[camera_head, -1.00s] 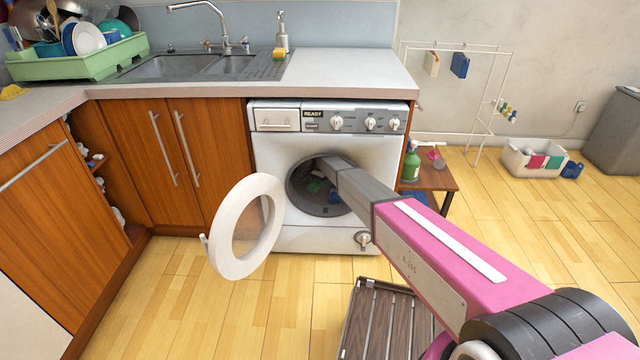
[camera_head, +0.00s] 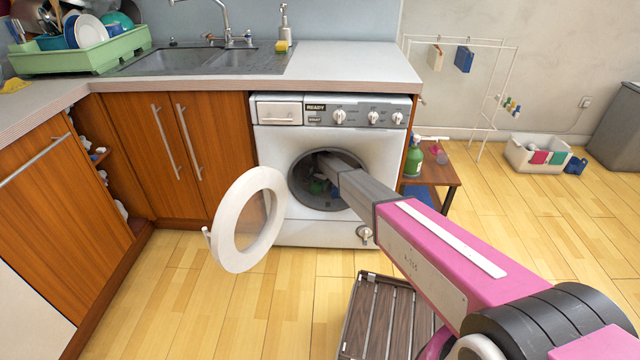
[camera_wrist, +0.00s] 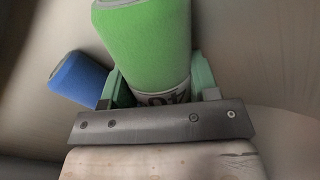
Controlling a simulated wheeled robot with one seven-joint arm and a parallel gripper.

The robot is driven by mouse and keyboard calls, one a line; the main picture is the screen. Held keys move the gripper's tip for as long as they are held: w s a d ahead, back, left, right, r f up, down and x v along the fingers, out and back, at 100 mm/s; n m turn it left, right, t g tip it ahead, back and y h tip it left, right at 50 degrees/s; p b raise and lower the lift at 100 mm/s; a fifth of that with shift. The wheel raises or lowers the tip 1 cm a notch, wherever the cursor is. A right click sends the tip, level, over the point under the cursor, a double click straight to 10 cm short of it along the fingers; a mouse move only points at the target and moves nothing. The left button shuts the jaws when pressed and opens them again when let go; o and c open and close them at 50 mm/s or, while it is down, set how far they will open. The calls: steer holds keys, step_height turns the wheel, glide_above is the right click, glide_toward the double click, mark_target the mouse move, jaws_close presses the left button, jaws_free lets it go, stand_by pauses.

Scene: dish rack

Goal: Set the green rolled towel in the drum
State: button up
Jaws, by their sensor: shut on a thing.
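The green rolled towel (camera_wrist: 148,45) is between the fingers of my gripper (camera_wrist: 158,88) in the wrist view, and the gripper is shut on it. A blue rolled towel (camera_wrist: 80,77) lies just left of the gripper against the pale drum wall (camera_wrist: 245,50). In the head view my arm reaches through the round opening of the washing machine's drum (camera_head: 305,188), and a bit of green and blue shows dimly inside. The gripper itself is hidden there by the arm and the dark drum. The washer door (camera_head: 228,222) stands open to the left.
The washing machine (camera_head: 275,145) stands under the counter. A small side table (camera_head: 440,172) with a green bottle (camera_head: 413,158) is close on its right. A slatted wooden piece (camera_head: 385,320) lies on the floor below my arm.

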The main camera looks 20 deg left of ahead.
steer(key=shift+f, duration=0.1)
stand_by(0.3)
steer(key=shift+f, duration=0.65)
steer(key=shift+f, duration=0.2)
steer(key=o, duration=1.1)
